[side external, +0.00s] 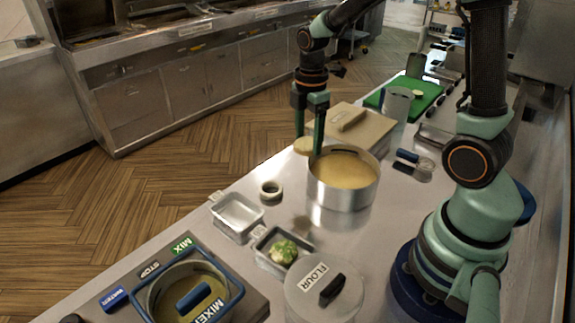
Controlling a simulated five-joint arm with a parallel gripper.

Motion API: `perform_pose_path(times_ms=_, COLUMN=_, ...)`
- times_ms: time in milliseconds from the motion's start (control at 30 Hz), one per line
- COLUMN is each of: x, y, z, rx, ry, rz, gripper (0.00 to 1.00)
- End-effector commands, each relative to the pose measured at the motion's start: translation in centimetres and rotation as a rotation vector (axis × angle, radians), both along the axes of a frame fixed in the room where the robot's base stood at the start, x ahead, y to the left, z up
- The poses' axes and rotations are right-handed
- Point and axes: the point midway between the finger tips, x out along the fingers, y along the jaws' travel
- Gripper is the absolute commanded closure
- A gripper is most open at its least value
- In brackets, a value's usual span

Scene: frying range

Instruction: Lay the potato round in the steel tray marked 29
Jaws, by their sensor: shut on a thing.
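My gripper (309,143) points down beside the left rim of a steel pot. Its jaws are shut on a pale yellow potato round (303,147), held at the fingertips above the worktop. A small empty steel tray (238,210) lies lower left of my gripper, with a small tag on its left corner. A second steel tray (261,262) next to it holds a green leafy vegetable (284,251). The marks on the tray tags are too small to read, so I cannot tell which is 29.
The steel pot (343,202) holds yellowish contents. A tape roll (270,190) lies between the pot and the empty tray. A flour tub (325,288) and a blue-rimmed mixer (187,292) stand in front. A cutting board (367,124) lies behind the pot.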

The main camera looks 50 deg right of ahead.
Motion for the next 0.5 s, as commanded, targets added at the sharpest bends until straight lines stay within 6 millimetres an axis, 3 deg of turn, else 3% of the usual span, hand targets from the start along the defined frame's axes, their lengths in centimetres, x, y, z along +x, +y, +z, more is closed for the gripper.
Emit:
perform_pose_path(times_ms=100, x=2.7, y=4.9, z=-1.3, rx=0.000, ry=0.005, rz=0.105, gripper=0.64)
perform_pose_path(times_ms=300, x=5.3, y=12.2, z=-3.3, rx=0.000, ry=0.003, rz=0.234, gripper=0.64)
perform_pose_path(times_ms=500, x=6.0, y=16.7, z=-4.6, rx=-0.001, ry=0.001, rz=0.306, gripper=0.64)
